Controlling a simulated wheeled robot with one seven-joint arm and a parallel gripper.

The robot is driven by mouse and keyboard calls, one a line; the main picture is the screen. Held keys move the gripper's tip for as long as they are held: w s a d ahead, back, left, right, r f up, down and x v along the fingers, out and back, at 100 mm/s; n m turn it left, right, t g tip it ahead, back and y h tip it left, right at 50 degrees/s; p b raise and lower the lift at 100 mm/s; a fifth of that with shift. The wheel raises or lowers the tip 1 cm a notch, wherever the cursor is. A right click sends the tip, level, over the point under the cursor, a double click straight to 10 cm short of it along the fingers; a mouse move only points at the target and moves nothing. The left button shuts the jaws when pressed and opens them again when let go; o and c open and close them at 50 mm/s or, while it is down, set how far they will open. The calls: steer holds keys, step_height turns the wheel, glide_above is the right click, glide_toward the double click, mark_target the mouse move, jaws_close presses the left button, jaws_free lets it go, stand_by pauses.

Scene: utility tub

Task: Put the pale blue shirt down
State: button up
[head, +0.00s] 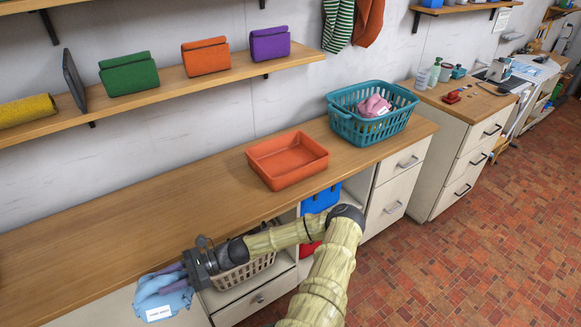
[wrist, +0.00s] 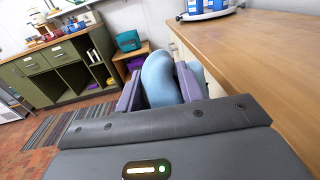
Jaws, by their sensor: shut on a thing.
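The pale blue shirt (head: 166,292) is a crumpled bundle with a white label, at the lower left of the head view. It also shows in the wrist view (wrist: 160,80). My gripper (head: 184,272) is shut on it, with the purple fingers on either side of the cloth. In the wrist view my gripper (wrist: 160,88) holds the shirt beside the edge of the wooden counter (head: 130,215). In the head view the shirt is at the counter's front edge; whether it touches the counter I cannot tell.
An orange tray (head: 288,176) and a teal basket (head: 398,106) with a pink cloth (head: 375,106) stand on the counter's right part. A beige basket (head: 243,271) sits below my arm. The counter's left and middle are clear. A shelf (head: 165,91) holds folded cloths above.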

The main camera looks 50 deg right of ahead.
steer(key=shift+s+a+f+m+t+h+p, duration=0.15)
steer(key=shift+a+f+m+t+h+p, duration=0.2)
steer(key=shift+a+f+t, duration=0.3)
steer(key=shift+a+f+m+t+h+p, duration=0.3)
steer(key=shift+a+f+m+t+h, duration=0.15)
steer(key=shift+a+f+m+t, duration=0.3)
steer(key=shift+d+f, duration=0.1)
steer(key=shift+f, duration=0.05)
